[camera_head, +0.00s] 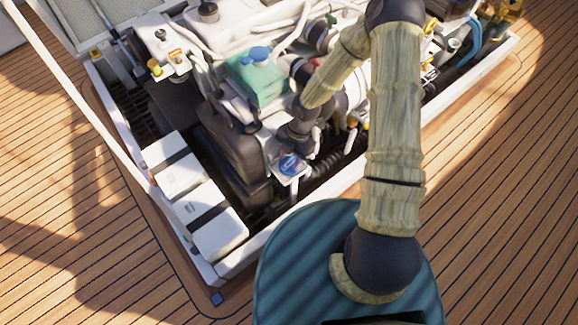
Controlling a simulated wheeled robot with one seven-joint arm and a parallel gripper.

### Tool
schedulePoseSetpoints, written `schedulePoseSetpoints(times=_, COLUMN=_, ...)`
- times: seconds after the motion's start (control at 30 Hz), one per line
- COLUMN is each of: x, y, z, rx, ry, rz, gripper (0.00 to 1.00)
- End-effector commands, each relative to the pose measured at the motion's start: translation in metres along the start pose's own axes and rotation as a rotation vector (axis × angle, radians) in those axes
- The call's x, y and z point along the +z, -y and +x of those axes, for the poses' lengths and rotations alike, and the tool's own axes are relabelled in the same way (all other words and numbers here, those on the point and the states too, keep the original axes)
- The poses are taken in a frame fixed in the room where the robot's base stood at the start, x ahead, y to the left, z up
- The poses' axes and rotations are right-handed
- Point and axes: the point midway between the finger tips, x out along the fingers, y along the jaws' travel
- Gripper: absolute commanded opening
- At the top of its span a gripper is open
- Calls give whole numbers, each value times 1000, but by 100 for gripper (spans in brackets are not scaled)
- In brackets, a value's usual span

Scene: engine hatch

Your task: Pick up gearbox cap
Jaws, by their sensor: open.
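A round blue cap (290,164), which I take for the gearbox cap, sits low at the front of the engine, above a pale bracket. My gripper (291,149) points down just above it, open. The dark wrist partly covers the fingers and the cap's upper edge. I cannot tell whether the fingers touch the cap or stand around it.
A green tank (262,83) with a blue lid (258,53) stands behind my wrist. A black engine part (232,150) is left of the cap. White boxes (218,233) line the hatch's left side. The white hatch rim (245,257) runs in front; wooden deck surrounds it.

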Motion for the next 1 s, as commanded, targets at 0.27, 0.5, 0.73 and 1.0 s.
schedulePoseSetpoints(times=0.27, x=0, y=0, z=-1, rx=0, ry=0, rz=0, gripper=41)
schedulePoseSetpoints(times=0.5, x=0, y=0, z=-1, rx=0, ry=0, rz=0, gripper=37)
schedulePoseSetpoints(times=0.73, x=0, y=0, z=-1, rx=0, ry=0, rz=0, gripper=0)
schedulePoseSetpoints(times=1.0, x=0, y=0, z=-2, rx=0, ry=0, rz=0, gripper=0)
